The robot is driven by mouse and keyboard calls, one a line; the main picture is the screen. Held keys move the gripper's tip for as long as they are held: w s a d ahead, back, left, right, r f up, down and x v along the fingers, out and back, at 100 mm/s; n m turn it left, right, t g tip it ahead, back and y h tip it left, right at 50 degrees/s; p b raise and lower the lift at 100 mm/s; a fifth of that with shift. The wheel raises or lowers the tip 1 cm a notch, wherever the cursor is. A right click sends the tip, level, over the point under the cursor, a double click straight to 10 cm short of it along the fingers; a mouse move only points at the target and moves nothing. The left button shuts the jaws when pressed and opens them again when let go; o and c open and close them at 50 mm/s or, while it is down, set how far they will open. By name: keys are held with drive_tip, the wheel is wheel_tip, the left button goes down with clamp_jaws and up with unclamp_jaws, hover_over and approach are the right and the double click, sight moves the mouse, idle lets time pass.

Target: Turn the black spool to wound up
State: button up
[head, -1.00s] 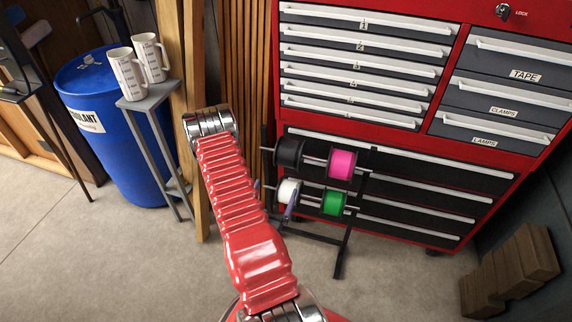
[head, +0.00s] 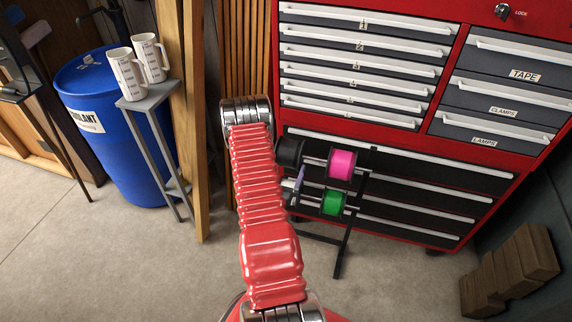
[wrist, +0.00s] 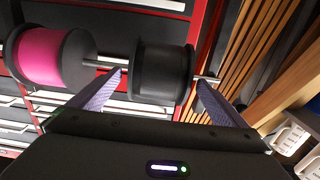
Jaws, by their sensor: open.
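The black spool (wrist: 163,74) sits on the upper rod of a small rack in the wrist view. In the head view the black spool (head: 289,152) shows only in part beside my red arm. My gripper (wrist: 160,82) is open, with one purple-grey finger on each side of the black spool in the wrist picture. I cannot tell whether the fingers touch it. In the head view my gripper is mostly hidden behind the arm; one finger (head: 299,180) shows.
A pink spool (head: 342,164) shares the upper rod, and a green spool (head: 334,203) is below it. A red tool chest (head: 400,138) stands behind the rack. Two mugs (head: 139,68) stand on a grey stand at left, near a blue barrel (head: 105,120).

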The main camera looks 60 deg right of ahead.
drive_tip(key=shift+w+d, duration=0.2)
drive_tip(key=shift+d, duration=0.9)
drive_tip(key=shift+c, duration=0.5)
drive_tip(key=c, duration=0.9)
